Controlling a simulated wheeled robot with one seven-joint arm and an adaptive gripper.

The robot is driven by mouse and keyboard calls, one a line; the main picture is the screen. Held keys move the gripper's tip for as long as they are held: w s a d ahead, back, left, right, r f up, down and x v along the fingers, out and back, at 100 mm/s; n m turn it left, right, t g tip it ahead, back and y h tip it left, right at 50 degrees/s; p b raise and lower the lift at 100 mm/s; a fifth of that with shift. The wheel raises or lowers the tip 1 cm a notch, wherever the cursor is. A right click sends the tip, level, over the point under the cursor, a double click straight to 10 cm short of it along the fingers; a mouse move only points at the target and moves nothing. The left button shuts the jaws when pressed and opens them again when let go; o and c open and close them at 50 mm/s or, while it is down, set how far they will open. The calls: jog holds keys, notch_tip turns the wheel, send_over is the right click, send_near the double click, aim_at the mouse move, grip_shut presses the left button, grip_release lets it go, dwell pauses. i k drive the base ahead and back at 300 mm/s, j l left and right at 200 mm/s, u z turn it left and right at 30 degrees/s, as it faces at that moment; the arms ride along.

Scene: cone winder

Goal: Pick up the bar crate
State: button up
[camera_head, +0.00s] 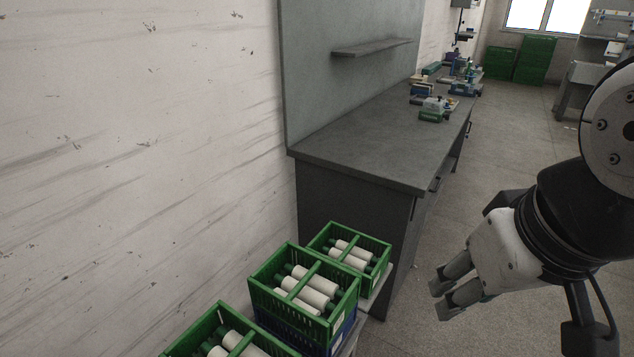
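Several green crates, each with a bar across the top, stand in a row at the bottom centre. The middle green bar crate (268,298) holds white and green rolls and sits on a blue crate (342,335). A farther green bar crate (385,247) stands behind it, also holding rolls. A nearer one (200,328) is cut off by the bottom edge. I cannot tell which of them is the task's crate. My gripper (438,299) is to the right of the crates, apart from them. Its two fingers point left and look open, with nothing between them.
A grey workbench (385,140) with a tall back panel and shelf (372,47) stands behind the crates. A worn white wall (140,150) bounds the left. Open floor (515,130) runs to the right of the bench.

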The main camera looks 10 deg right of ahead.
aim_at(363, 263)
jog(key=i+l, duration=0.35)
jog(key=l, duration=0.15)
jog(key=i+l, duration=0.35)
jog(key=l, duration=0.15)
